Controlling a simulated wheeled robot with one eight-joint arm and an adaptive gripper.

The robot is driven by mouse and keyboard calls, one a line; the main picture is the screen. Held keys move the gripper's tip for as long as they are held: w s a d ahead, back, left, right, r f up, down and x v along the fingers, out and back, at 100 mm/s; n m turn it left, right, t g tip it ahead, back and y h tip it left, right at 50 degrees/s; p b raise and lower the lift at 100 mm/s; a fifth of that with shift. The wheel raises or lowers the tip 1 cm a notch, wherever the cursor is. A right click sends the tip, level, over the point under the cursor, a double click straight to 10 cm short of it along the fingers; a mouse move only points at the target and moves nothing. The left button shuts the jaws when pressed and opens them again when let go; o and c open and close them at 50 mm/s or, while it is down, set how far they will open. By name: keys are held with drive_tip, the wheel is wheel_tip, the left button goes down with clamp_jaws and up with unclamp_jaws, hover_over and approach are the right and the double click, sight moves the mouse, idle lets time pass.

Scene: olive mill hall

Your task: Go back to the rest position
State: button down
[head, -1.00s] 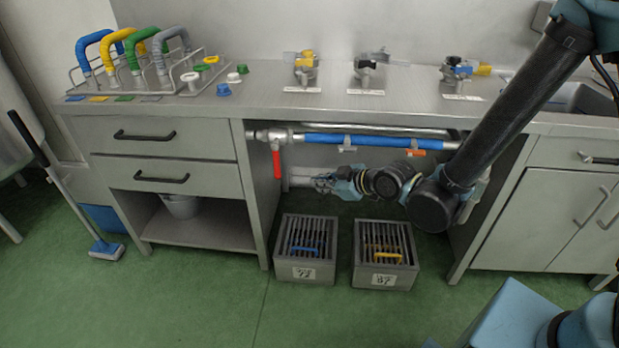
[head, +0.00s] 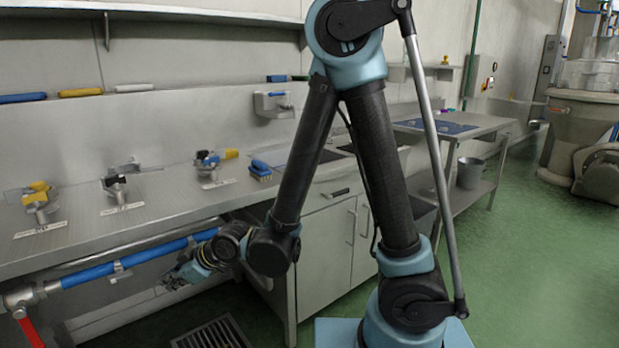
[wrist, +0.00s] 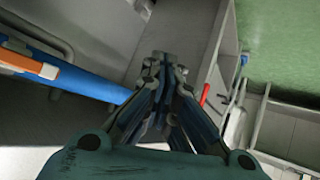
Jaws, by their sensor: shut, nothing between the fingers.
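My gripper (head: 172,281) shows in the head view at the lower left, below the counter's front edge and under the blue pipe. It is empty. In the wrist view its two fingers (wrist: 163,68) are together at the tips, with nothing between them. My arm rises from my base at the lower right, bends high up and comes down to the gripper.
A blue pipe (head: 88,276) with a red-handled valve (head: 30,332) runs below the counter (head: 150,215). The cabinet (head: 325,262) stands right of my gripper. A grate-topped box (head: 212,335) is on the floor below. Green floor (head: 540,270) is clear at right.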

drive_tip(key=w+d+r+m+t+h, duration=0.1)
drive_tip(key=w+d+r+m+h, duration=0.15)
drive_tip(key=w+d, duration=0.55)
drive_tip(key=w+d+r+m+t+h, duration=0.1)
drive_tip(key=w+d+m, duration=0.35)
drive_tip(key=d, duration=0.75)
drive_tip(key=w+d+r+m+t+h, duration=0.1)
drive_tip(key=w+d+m+t+h, duration=0.1)
drive_tip(key=w+d, duration=0.65)
drive_tip(key=s+d+m+g+h, duration=0.1)
drive_tip(key=s+d+m, duration=0.2)
drive_tip(key=d, duration=0.7)
drive_tip(key=s+d+m+g+h, duration=0.1)
drive_tip(key=s+d, duration=0.4)
drive_tip(key=d, duration=0.5)
drive_tip(key=s+d+m+g+h, duration=0.1)
drive_tip(key=s+d+m+h, duration=0.2)
drive_tip(key=d, duration=0.7)
drive_tip(key=s+m, duration=0.2)
drive_tip(key=m, duration=0.1)
drive_tip(key=shift+d, duration=0.2)
drive_tip(key=shift+f, duration=0.1)
